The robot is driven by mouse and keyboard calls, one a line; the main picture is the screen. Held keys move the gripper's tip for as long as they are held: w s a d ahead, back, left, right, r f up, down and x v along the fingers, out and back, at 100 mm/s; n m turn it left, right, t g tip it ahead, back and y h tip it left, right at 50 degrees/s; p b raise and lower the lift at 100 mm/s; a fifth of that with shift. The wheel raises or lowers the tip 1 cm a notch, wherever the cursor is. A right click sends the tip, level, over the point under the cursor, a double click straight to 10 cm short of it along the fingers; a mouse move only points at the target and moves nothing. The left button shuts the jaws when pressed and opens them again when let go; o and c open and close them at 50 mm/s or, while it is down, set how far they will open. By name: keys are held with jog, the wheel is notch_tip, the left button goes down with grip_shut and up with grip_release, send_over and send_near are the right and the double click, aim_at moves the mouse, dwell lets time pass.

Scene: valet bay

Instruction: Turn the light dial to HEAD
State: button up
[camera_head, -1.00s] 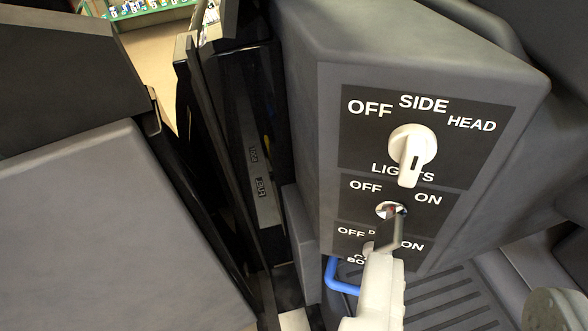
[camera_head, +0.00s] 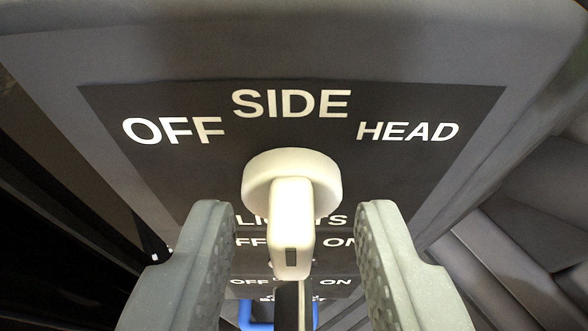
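The light dial (camera_head: 290,175) is a white round knob with a raised grip bar on a black label panel (camera_head: 410,165). OFF is printed at its upper left, SIDE above and HEAD at its upper right. The bar juts toward me and down in the picture, with a dark mark near its end; I cannot tell for sure which word it is set to. My gripper (camera_head: 292,215) is open, with one grey ribbed finger on each side of the bar. Gaps show between the bar and both fingers. LIGHTS is partly hidden behind the bar.
Below the dial are further OFF/ON switch labels (camera_head: 335,282), with a dark lever (camera_head: 291,305) and a blue part (camera_head: 246,312) partly hidden. Dark grey panels and steps lie at the right, and a dark gap at the lower left.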

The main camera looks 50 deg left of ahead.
jog(key=shift+w+a+f, duration=0.2)
jog(key=shift+w+a, duration=0.05)
jog(key=shift+a, duration=0.1)
grip_shut()
jog(key=shift+a, duration=0.2)
